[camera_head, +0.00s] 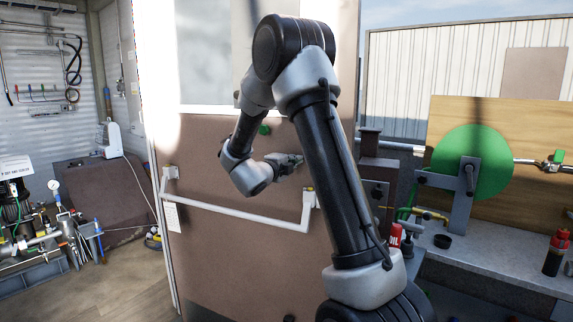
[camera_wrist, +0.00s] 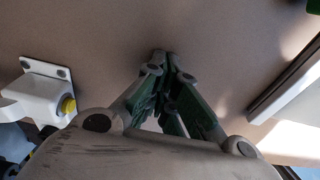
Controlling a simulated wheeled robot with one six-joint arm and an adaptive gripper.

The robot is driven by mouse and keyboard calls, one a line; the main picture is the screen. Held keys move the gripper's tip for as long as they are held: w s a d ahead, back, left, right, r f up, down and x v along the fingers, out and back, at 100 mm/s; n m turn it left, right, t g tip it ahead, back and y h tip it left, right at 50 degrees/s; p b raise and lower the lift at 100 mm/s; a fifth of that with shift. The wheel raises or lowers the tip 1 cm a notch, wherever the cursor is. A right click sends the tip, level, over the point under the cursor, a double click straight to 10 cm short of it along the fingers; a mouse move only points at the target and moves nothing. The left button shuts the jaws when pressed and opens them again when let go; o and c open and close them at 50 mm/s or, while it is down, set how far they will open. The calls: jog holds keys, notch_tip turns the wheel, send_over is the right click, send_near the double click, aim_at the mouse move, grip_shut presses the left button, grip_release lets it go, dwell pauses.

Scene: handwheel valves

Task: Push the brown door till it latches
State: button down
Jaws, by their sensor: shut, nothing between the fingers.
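The brown door (camera_head: 235,262) stands in the middle of the head view, with a pale window in its upper part. A white push bar (camera_head: 240,212) runs across it on two brackets. My gripper (camera_head: 298,160) is in front of the door, above the bar and near its right bracket. In the wrist view my gripper (camera_wrist: 166,58) is shut and empty, its tips close to the door's brown face (camera_wrist: 215,30); I cannot tell whether they touch. A white bracket with a yellow part (camera_wrist: 50,92) lies to its left.
At the right are a grey bench (camera_head: 480,262), a green disc on a stand (camera_head: 475,165), a red-capped bottle (camera_head: 556,252) and a wooden board (camera_head: 520,120). At the left are tools on a wall and pipe equipment (camera_head: 45,235). The floor (camera_head: 130,275) left of the door looks clear.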

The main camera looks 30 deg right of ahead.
jog(key=shift+d, duration=0.15)
dwell(0.3)
jog(key=v, duration=0.8)
dwell(0.3)
